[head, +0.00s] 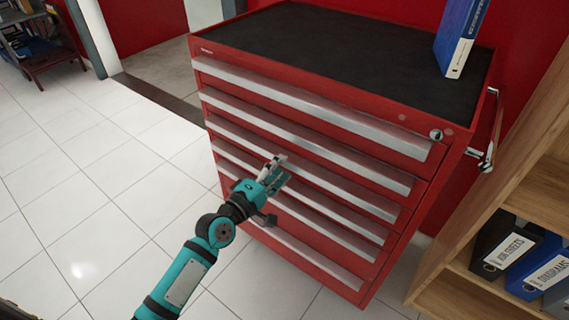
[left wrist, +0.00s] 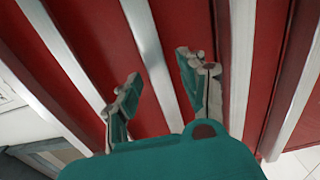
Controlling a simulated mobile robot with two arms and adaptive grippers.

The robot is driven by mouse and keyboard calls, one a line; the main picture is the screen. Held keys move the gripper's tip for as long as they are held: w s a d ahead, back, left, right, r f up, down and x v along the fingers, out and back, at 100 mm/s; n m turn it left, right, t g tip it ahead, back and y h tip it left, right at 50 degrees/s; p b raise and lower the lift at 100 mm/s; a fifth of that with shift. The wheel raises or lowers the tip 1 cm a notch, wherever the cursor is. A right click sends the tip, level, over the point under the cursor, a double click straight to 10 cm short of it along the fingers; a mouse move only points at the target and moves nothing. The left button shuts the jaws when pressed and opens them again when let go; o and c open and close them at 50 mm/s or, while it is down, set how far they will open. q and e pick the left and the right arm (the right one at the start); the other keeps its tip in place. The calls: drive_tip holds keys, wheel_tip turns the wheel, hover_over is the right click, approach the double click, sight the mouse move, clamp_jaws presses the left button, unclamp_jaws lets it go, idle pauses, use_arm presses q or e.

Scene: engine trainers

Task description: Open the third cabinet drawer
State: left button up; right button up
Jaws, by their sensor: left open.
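The red cabinet (head: 310,62) has a stack of drawers with long silver handle strips, and all of them look shut. The third drawer's handle (head: 345,189) runs across the front, partly hidden by my left gripper (head: 276,170). My left gripper is open and close to the cabinet front. In the left wrist view, the gripper (left wrist: 162,80) has its two fingers apart, one on each side of a silver handle strip (left wrist: 150,60). This looks like the third handle. I cannot tell whether the fingers touch it. My right gripper is not in view.
A blue binder (head: 458,35) stands on the cabinet's black top. A wooden shelf (head: 535,180) with binders is close on the right. Tiled floor (head: 95,200) is clear on the left.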

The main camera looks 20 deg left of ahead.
use_arm(q)
drive_tip(key=shift+x, duration=1.35)
drive_tip(key=c, duration=0.8)
drive_tip(key=shift+f, duration=0.1)
clamp_jaws()
drive_tip(key=shift+s+f, duration=0.1)
